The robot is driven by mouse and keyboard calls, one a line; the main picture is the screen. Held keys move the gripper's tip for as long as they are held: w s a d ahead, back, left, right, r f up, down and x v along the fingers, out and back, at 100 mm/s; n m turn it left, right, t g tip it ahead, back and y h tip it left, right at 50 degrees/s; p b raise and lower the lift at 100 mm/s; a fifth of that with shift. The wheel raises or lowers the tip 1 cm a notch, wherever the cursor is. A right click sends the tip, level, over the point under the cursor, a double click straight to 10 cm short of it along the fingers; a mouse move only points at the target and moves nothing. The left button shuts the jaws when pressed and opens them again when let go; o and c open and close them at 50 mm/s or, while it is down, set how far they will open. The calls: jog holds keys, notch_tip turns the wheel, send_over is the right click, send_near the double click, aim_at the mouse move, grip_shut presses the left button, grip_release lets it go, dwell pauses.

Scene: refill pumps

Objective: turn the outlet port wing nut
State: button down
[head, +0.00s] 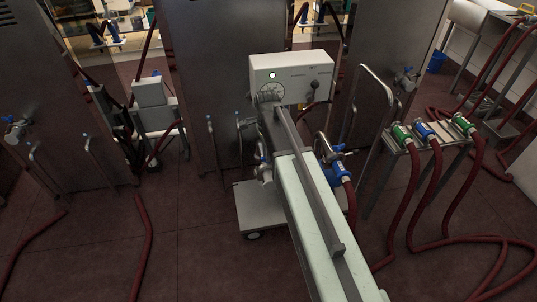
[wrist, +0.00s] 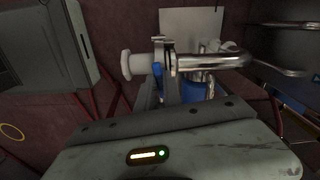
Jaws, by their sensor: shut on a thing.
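The pump has a white control box (head: 290,78) with a lit green lamp, above a wheeled cart (head: 250,215). In the wrist view, a shiny steel outlet pipe (wrist: 220,62) runs across the upper middle, with a pale round end cap (wrist: 126,65) at its left. A metal clamp (wrist: 168,62) stands around the joint, with blue parts below it. My gripper (wrist: 175,108) is right at this clamp, its pale housing filling the bottom of the wrist view. It is shut on the wing nut, which is mostly hidden. In the head view my arm covers the contact.
Blue fittings (head: 335,160) with a red hose stand right of my arm. A small metal stand (head: 405,140) with green and blue hose couplings is further right. Tall steel tanks (head: 205,60) rise behind. Red hoses (head: 143,245) lie on the dark floor on both sides.

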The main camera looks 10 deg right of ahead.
jog(key=shift+w+d+m, duration=0.1)
jog(key=shift+m, duration=0.8)
jog(key=c, duration=1.5)
grip_release()
notch_tip(320, 180, up, 8)
jog(key=p, duration=0.7)
jog(key=shift+p, duration=0.4)
jog(key=shift+f, duration=0.1)
